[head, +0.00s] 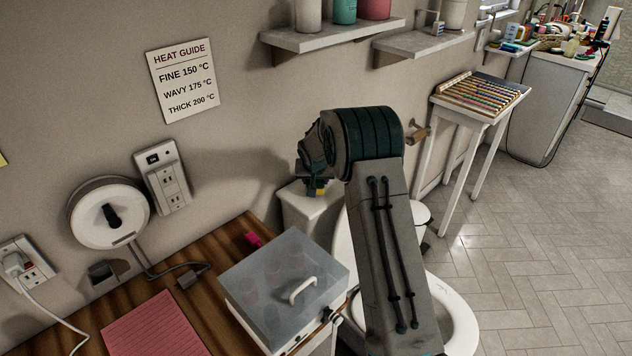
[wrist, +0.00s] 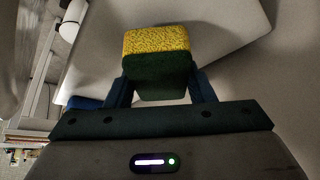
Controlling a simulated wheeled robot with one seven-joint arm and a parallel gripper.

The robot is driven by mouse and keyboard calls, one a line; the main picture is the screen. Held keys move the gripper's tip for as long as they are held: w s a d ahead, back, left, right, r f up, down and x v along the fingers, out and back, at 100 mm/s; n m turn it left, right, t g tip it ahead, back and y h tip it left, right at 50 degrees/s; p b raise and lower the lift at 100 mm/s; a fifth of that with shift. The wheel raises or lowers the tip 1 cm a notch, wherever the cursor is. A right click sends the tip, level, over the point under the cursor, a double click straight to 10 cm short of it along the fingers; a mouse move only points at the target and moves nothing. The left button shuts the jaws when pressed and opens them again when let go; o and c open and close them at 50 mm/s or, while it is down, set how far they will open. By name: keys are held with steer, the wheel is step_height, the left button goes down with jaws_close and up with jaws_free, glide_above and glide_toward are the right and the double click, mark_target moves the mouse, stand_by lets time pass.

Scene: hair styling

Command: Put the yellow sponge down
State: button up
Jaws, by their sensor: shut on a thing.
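The yellow sponge (wrist: 157,41) has a speckled yellow layer and a dark green layer. My gripper (wrist: 160,82) is shut on it, one finger on each side, in the wrist view. In the head view a small yellow bit of the sponge (head: 320,192) shows under my wrist, above or at the white toilet tank lid (head: 308,203). The pale surface (wrist: 225,60) lies behind the sponge in the wrist view. I cannot tell whether the sponge touches it. My arm hides part of the tank and toilet in the head view.
A clear-lidded box (head: 285,270) stands on the wooden counter (head: 225,250), with a pink mat (head: 155,325) and a magenta item (head: 254,240) nearby. The toilet bowl (head: 459,318) is beside my arm. Shelves (head: 330,36) are above. A side table (head: 481,95) holds several coloured rods.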

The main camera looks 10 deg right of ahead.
steer(key=shift+f, duration=0.9)
steer(key=o, duration=0.9)
steer(key=shift+o, duration=0.2)
steer(key=shift+r, duration=0.1)
